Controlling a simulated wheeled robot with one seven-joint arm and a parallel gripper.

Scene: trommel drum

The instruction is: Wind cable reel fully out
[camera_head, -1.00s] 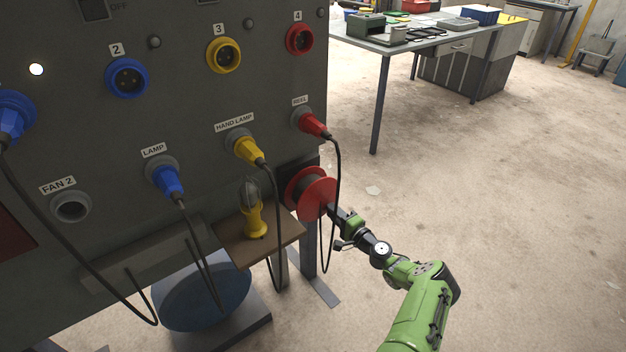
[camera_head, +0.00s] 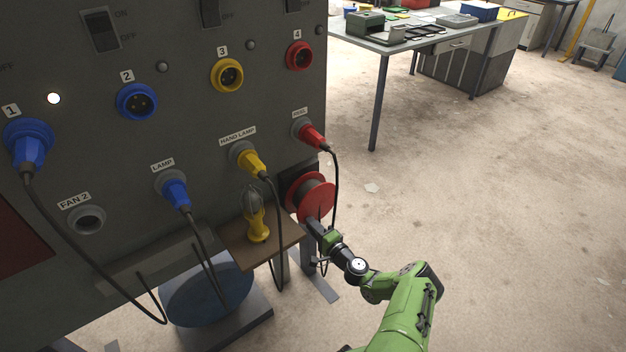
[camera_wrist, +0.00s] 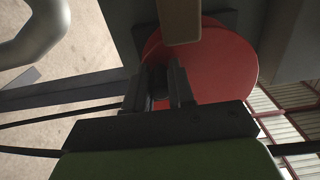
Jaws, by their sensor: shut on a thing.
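The cable reel (camera_head: 318,199) with its red flanges is mounted at the lower right of the grey panel. Its red disc fills the middle of the wrist view (camera_wrist: 222,62). My gripper (camera_head: 311,226) is at the lower edge of the front flange. In the wrist view my gripper (camera_wrist: 160,84) is shut on a small dark piece, seemingly the reel's crank handle, in front of the red disc. The fingers hide most of the handle. A red plug (camera_head: 313,135) sits in the socket labelled REEL, and its black cable hangs down beside the reel.
A yellow hand lamp (camera_head: 256,222) stands on a small wooden shelf (camera_head: 272,246) left of the reel. Yellow and blue plugs with hanging cables are left of it. A blue round thing (camera_head: 207,290) is below. Open floor lies to the right, with a workbench (camera_head: 425,32) behind.

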